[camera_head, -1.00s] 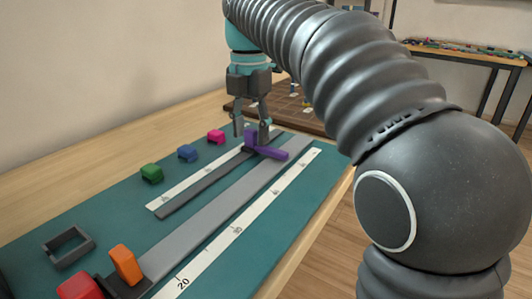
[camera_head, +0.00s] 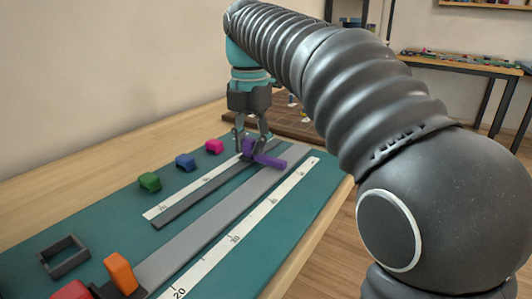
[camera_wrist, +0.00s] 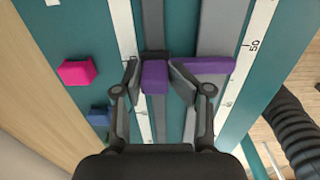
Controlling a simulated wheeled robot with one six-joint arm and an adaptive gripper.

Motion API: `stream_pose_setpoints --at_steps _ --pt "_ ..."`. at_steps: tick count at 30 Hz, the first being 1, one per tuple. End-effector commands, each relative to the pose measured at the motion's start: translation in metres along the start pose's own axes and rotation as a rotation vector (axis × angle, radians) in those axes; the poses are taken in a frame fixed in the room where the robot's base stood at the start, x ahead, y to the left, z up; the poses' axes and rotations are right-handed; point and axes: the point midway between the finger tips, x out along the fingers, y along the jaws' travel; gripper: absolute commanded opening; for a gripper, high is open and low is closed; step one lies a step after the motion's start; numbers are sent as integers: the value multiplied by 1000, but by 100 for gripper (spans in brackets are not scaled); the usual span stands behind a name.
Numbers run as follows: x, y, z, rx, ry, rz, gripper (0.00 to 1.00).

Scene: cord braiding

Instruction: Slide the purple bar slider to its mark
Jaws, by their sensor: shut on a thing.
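The purple bar slider (camera_head: 266,159) sits on the dark rail (camera_head: 200,192) toward the far end of the teal board, with its arm lying across the grey strip. My gripper (camera_head: 252,146) is down at the slider's raised block. In the wrist view my gripper (camera_wrist: 156,76) has a finger on each side of the purple block (camera_wrist: 154,77) and is shut on it. The slider's arm (camera_wrist: 208,65) runs right, past the right finger. White scale strips (camera_head: 235,238) lie on both sides; in the wrist view "50" shows on the right one. I cannot tell which mark is the slider's.
Pink (camera_head: 214,146), blue (camera_head: 186,162) and green (camera_head: 150,182) blocks stand left of the rail. A dark square frame (camera_head: 64,257), an orange block (camera_head: 120,273) and a red block (camera_head: 72,291) are at the near left. A brown board (camera_head: 290,120) lies beyond.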

Motion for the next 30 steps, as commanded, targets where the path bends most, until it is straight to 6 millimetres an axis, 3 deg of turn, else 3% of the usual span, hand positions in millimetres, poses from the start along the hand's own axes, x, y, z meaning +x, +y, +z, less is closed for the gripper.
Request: stream_pose_setpoints --at_steps 1,15,30 --pt "7 5 -1 -5 8 0 8" --pt "9 6 -3 -6 11 0 12" --pt "9 5 -48 -7 10 -1 13"
